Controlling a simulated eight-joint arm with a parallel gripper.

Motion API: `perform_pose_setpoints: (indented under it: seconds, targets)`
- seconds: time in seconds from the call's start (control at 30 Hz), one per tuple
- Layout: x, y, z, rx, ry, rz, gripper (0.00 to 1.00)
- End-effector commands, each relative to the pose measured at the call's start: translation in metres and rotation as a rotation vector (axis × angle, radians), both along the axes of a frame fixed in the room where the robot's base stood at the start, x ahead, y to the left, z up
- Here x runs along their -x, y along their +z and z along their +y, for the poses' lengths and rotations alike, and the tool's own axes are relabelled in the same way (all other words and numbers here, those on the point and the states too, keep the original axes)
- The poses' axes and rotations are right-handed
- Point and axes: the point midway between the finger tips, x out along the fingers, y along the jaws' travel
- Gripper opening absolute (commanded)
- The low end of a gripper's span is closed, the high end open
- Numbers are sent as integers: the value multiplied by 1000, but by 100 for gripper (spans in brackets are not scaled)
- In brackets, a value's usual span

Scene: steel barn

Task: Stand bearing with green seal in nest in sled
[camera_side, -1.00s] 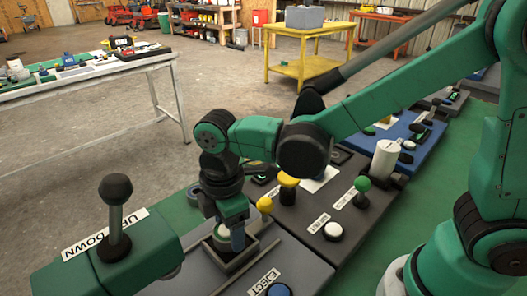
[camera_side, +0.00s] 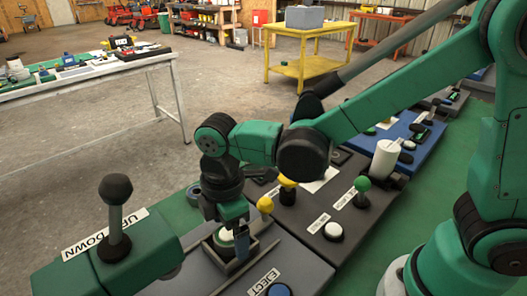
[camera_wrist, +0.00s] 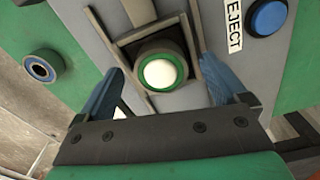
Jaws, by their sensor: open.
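The bearing with the green seal (camera_wrist: 163,73) sits in a dark square nest (camera_wrist: 150,35) on the grey sled. It shows a green ring around a white round centre, seen from above in the wrist view. In the side view the bearing (camera_side: 224,237) is partly hidden behind a finger. My gripper (camera_wrist: 161,66) is open, with one blue finger on each side of the bearing and visible gaps between. In the side view my gripper (camera_side: 228,232) is low over the nest.
A blue-ringed bearing (camera_wrist: 42,67) lies on the green surface left of the sled. A blue button (camera_wrist: 267,17) beside the EJECT label is at upper right. An up/down lever (camera_side: 116,215) stands at left. Yellow and green knobs (camera_side: 362,184) stand on the panel to the right.

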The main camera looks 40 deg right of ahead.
Motion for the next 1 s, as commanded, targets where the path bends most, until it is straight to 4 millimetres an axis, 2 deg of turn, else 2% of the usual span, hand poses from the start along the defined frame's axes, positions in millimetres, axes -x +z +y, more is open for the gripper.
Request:
perform_pose_setpoints:
  seconds: [0.17, 0.4, 0.6, 0.77, 0.87, 1.0]
  targets:
    - [0, 24, 0, 0, 0, 0, 93]
    - [0, 71, 0, 0, 0, 0, 93]
    - [0, 102, 0, 0, 0, 0, 93]
    - [0, 115, 0, 0, -1, 0, 93]
    - [0, 117, -7, -11, -49, -18, 93]
    - [0, 112, -42, -75, -329, -127, 93]
